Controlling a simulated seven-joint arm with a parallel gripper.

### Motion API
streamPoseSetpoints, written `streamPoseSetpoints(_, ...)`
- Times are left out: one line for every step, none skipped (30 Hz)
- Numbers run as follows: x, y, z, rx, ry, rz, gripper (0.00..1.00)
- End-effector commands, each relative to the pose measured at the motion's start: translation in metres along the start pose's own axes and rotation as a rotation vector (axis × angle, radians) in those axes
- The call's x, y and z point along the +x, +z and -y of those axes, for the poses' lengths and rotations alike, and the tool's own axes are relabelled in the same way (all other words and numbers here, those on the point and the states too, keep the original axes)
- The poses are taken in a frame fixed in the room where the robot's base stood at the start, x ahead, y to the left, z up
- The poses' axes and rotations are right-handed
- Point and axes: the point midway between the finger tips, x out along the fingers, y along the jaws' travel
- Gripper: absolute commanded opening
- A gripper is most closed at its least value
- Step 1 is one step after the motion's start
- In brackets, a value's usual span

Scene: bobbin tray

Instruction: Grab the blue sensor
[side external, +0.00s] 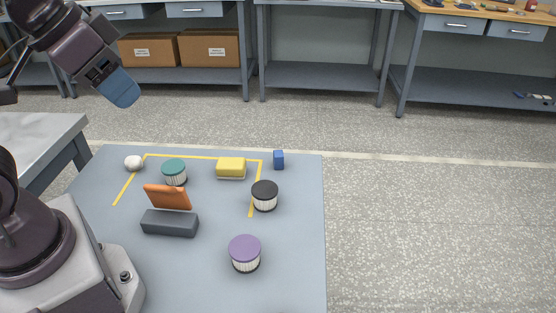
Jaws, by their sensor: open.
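The blue sensor (278,160) looks like a small upright dark blue block. It stands near the far right corner of the blue-grey mat (292,240), just outside the yellow tape line. My gripper (122,92) is at the upper left of the picture, high above the floor and well away from the sensor. Its blue fingers are seen from the side, overlapping, with nothing visible held between them. The sensor is in full view and nothing touches it.
A yellow block (231,168) lies left of the sensor. A black-lidded bobbin (265,195), a teal-lidded one (174,172) and a purple-lidded one (245,252) stand about. An orange piece (168,197) rises at a dark grey block (170,223). A white ball (133,162) lies far left.

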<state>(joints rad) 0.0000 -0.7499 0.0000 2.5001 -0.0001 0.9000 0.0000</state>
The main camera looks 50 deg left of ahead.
Motion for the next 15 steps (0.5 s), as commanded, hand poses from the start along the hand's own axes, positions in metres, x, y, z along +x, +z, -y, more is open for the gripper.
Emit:
streamPoseSetpoints(0.000, 0.000, 0.000, 0.000, 0.000, 0.000, 0.43)
streamPoseSetpoints(0.000, 0.000, 0.000, 0.000, 0.000, 0.000, 0.45)
streamPoseSetpoints(0.000, 0.000, 0.000, 0.000, 0.000, 0.000, 0.54)
streamPoseSetpoints(0.000, 0.000, 0.000, 0.000, 0.000, 0.000, 0.57)
streamPoseSetpoints(0.000, 0.000, 0.000, 0.000, 0.000, 0.000, 0.57)
streamPoseSetpoints(0.000, 0.000, 0.000, 0.000, 0.000, 0.000, 0.57)
streamPoseSetpoints(0.000, 0.000, 0.000, 0.000, 0.000, 0.000, 0.57)
streamPoseSetpoints(0.000, 0.000, 0.000, 0.000, 0.000, 0.000, 0.57)
streamPoseSetpoints(0.000, 0.000, 0.000, 0.000, 0.000, 0.000, 0.57)
streamPoseSetpoints(0.000, 0.000, 0.000, 0.000, 0.000, 0.000, 0.57)
streamPoseSetpoints(0.000, 0.000, 0.000, 0.001, 0.000, 0.000, 0.57)
streamPoseSetpoints(0.000, 0.000, -0.001, 0.005, 0.002, 0.002, 0.57)
streamPoseSetpoints(0.002, 0.000, -0.002, 0.008, 0.004, 0.011, 0.57)
streamPoseSetpoints(0.005, 0.001, -0.003, 0.012, 0.006, 0.024, 0.57)
streamPoseSetpoints(0.010, 0.002, -0.004, 0.017, 0.009, 0.051, 0.57)
